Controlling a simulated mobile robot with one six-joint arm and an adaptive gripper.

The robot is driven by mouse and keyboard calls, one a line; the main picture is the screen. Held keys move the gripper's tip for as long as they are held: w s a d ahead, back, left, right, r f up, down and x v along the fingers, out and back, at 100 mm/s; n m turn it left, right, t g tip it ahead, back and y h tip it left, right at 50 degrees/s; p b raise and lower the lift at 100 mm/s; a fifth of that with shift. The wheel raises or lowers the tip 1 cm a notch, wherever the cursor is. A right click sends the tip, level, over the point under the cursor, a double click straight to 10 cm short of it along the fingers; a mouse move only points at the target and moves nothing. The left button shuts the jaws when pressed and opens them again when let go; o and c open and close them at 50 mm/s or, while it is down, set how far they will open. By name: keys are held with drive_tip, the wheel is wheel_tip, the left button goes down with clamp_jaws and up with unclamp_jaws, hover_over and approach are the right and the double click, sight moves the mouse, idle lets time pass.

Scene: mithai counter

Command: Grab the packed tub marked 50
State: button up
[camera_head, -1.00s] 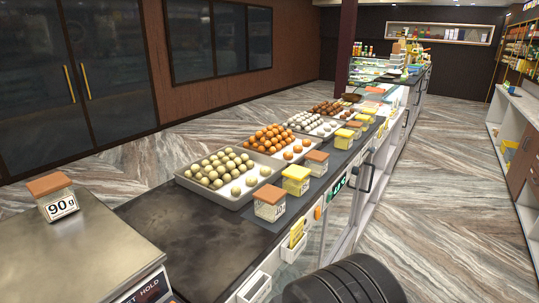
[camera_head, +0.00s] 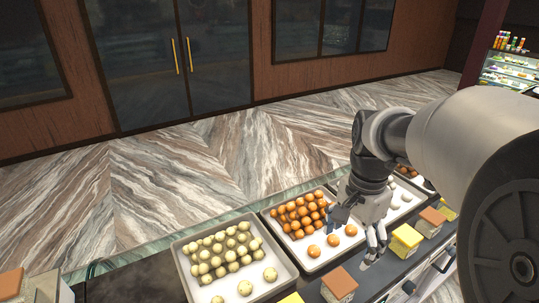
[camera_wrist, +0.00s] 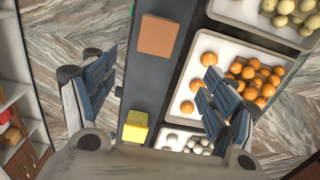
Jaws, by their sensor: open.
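Several small tubs with orange or yellow lids stand in a row along the counter's front edge; no mark 50 is readable on any. In the head view there is a nearer orange-lidded tub (camera_head: 340,283), a yellow-lidded tub (camera_head: 405,240) and a farther orange-lidded tub (camera_head: 432,221). The wrist view shows an orange-brown lid (camera_wrist: 158,36) and a yellow-lidded tub (camera_wrist: 135,127) from above. My gripper (camera_head: 356,240) is open and empty above the counter by the orange sweets. In the wrist view, its spread fingers (camera_wrist: 155,95) straddle the tub strip, touching no tub.
A tray of pale sweets (camera_head: 285,282) and a tray of orange sweets (camera_head: 312,262) lie behind the tubs, with more trays to the right. Another orange-lidded tub (camera_head: 12,283) is at far left. The marble floor (camera_head: 180,170) beyond is clear.

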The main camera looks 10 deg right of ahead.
sight(340, 281)
drive_tip(key=f, duration=1.7)
drive_tip(key=shift+s+a+f+b, duration=0.15)
drive_tip(key=shift+s+b, duration=0.15)
drive_tip(key=shift+s, duration=0.1)
drive_tip(key=shift+c, duration=0.3)
drive_tip(key=c, duration=1.1)
drive_tip(key=shift+r, duration=0.2)
